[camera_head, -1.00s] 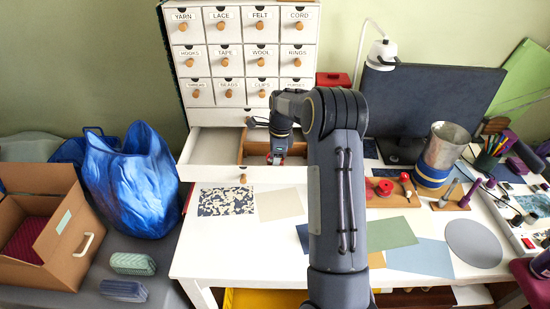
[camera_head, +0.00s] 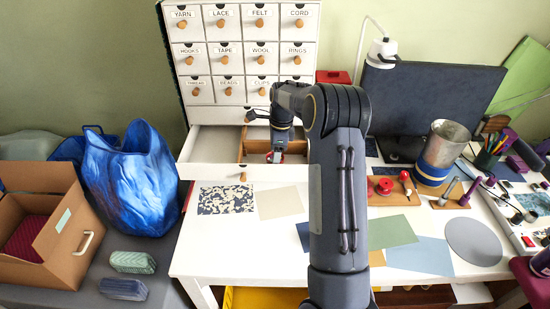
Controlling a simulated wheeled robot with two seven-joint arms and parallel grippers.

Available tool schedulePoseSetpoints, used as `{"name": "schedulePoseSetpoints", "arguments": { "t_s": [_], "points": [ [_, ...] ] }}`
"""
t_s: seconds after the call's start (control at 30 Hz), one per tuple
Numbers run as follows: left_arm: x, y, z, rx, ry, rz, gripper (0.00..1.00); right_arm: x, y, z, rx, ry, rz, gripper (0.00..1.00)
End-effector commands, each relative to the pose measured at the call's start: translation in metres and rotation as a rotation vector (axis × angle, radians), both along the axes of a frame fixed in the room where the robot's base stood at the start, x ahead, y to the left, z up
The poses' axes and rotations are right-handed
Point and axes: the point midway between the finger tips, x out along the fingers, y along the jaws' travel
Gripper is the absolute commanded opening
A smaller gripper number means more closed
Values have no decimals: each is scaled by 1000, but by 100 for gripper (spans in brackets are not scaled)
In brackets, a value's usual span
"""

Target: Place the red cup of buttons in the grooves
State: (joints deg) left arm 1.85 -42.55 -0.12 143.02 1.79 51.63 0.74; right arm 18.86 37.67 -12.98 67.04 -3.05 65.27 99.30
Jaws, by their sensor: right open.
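My right gripper (camera_head: 275,155) hangs over the wooden-divided part of the open drawer (camera_head: 212,173), its fingers pointing down. It is open. A small red thing (camera_head: 268,158) shows at its fingertips, low in the drawer; it may be the red cup, but the fingers hide most of it. I cannot tell whether the fingers touch it. Buttons are too small to make out. A wooden board (camera_head: 408,196) on the right of the table bears a red spool-like piece (camera_head: 385,187). I cannot make out the grooves clearly. My left gripper is not in view.
The white drawer cabinet (camera_head: 235,97) stands behind the open drawer. A patterned sheet (camera_head: 226,201) and a beige sheet (camera_head: 279,203) lie in front of it. A metal can (camera_head: 445,145) and monitor (camera_head: 430,105) stand right. A blue bag (camera_head: 130,185) is at left.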

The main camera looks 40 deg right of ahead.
Motion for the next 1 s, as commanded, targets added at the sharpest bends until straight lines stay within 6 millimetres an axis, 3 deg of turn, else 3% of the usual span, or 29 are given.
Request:
{"name": "schedulePoseSetpoints", "arguments": {
  "t_s": [0.2, 0.4, 0.73, 0.87, 1.0],
  "points": [
    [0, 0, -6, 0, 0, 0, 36, -3, -5, 49, -2, -6, -1, 62],
    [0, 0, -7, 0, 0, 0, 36, -6, -8, 83, -2, -2, 0, 62],
    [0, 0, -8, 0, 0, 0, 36, -10, -7, 103, 2, -10, 21, 62],
    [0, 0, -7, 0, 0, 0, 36, -31, 13, 124, 16, -78, 180, 62],
    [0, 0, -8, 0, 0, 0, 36, -80, 63, 155, 11, -233, 543, 62]
  ]
}}
